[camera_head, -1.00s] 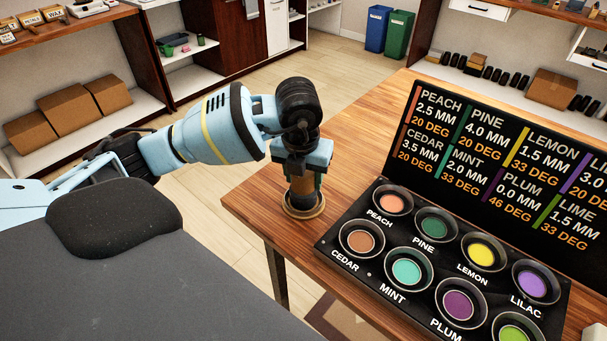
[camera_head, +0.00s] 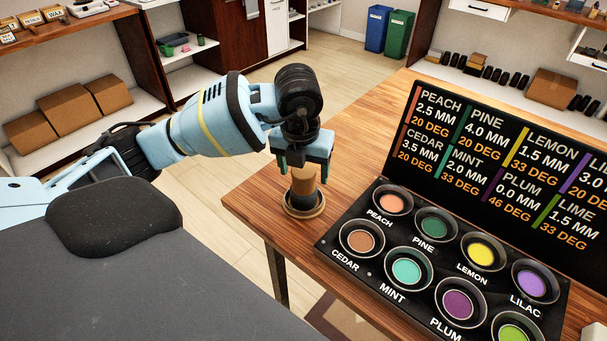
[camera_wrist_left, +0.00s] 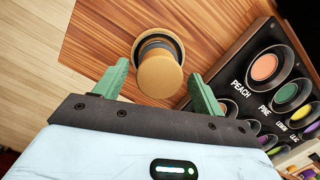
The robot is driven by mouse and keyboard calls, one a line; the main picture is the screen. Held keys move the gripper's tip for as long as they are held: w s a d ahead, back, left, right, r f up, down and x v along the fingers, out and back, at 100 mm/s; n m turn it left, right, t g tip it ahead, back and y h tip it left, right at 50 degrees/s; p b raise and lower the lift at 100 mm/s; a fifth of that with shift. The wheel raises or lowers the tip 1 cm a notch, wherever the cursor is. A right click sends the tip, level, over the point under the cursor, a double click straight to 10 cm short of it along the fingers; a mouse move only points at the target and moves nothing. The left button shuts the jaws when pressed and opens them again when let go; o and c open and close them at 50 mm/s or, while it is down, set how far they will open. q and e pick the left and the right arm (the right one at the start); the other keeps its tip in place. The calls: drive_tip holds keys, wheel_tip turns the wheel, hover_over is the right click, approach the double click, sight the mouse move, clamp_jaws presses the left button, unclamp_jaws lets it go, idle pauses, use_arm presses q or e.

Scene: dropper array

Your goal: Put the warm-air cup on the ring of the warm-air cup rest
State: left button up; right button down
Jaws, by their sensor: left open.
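The warm-air cup (camera_head: 302,181), a tan, rounded cylinder, stands upright near the table's left corner. Its foot is in the round brown ring of the cup rest (camera_head: 304,211), which has a dark inside. In the left wrist view the cup's tan top (camera_wrist_left: 160,75) partly hides the rest (camera_wrist_left: 152,38). My left gripper (camera_head: 304,172) is open above the cup, its fingers on either side of the cup's upper end. The wrist view shows both green fingers (camera_wrist_left: 159,76) spread apart, with clear gaps to the cup. My right gripper is not in view.
A black tray (camera_head: 372,259) of several coloured, labelled cups stands right of the rest, close by. Behind it rises a black sign (camera_head: 455,150) with names, millimetres and degrees. Bare wooden tabletop (camera_head: 350,130) lies behind the cup. The table's left edge is close to the rest.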

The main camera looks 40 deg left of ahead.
use_arm(q)
drive_tip(key=r, duration=0.3)
drive_tip(key=s+r, duration=0.1)
drive_tip(key=r, duration=0.5)
drive_tip(key=shift+s+d+r+p, duration=0.1)
drive_tip(key=shift+s+d+p, duration=0.05)
drive_tip(key=shift+d+p, duration=0.15)
drive_tip(key=shift+r, duration=0.15)
drive_tip(key=shift+s, duration=0.15)
